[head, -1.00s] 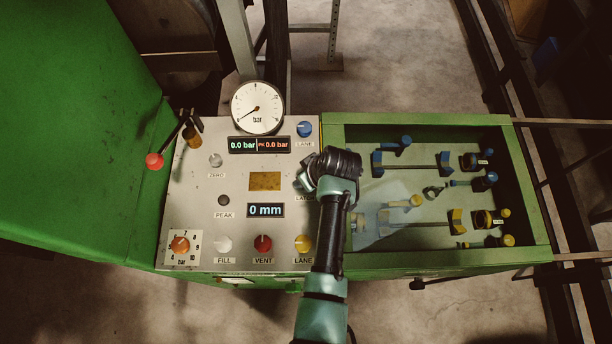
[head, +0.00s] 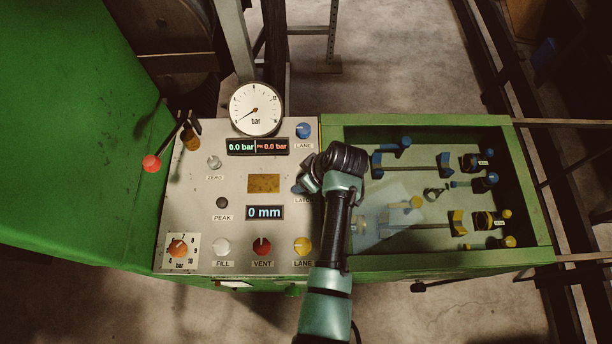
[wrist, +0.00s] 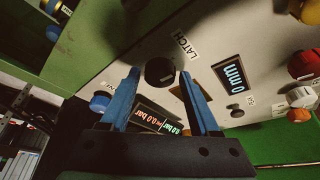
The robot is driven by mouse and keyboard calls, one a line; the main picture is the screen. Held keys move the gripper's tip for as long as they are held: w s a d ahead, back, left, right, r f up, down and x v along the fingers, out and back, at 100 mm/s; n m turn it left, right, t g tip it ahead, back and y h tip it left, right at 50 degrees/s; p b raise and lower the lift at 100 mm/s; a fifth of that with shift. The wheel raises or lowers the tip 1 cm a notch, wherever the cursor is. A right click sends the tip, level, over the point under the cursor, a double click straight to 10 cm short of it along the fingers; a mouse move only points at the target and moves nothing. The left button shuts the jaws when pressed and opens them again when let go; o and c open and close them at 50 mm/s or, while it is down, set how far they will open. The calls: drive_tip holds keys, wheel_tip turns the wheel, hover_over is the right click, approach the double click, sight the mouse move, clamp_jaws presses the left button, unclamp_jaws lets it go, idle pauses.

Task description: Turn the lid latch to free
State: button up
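The latch knob (wrist: 160,72) is a round dark knob on the grey panel, beside the printed LATCH label (wrist: 187,47) in the wrist view. My gripper (wrist: 159,76) is open, with one blue finger on each side of the knob in that view. A gap shows between the knob and each finger; I cannot tell how far the tips reach down along it. In the head view my gripper (head: 306,182) is over the panel's right edge and hides most of the latch. The lidded green case (head: 425,119) lies right of the panel, its clear lid seemingly down.
Close to the latch are the blue lane knob (head: 303,130), yellow lane knob (head: 302,245), red vent knob (head: 262,246) and 0 mm display (head: 264,212). A dial gauge (head: 256,108) stands at the back. A red-tipped lever (head: 152,163) is at left.

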drive_tip(key=shift+o, duration=0.7)
drive_tip(key=shift+r, duration=0.15)
drive_tip(key=b+v, duration=0.1)
drive_tip(key=v, duration=1.1)
drive_tip(key=shift+s+d+r+b, duration=0.15)
drive_tip(key=shift+s+r+b, duration=0.05)
drive_tip(key=shift+r+b, duration=0.15)
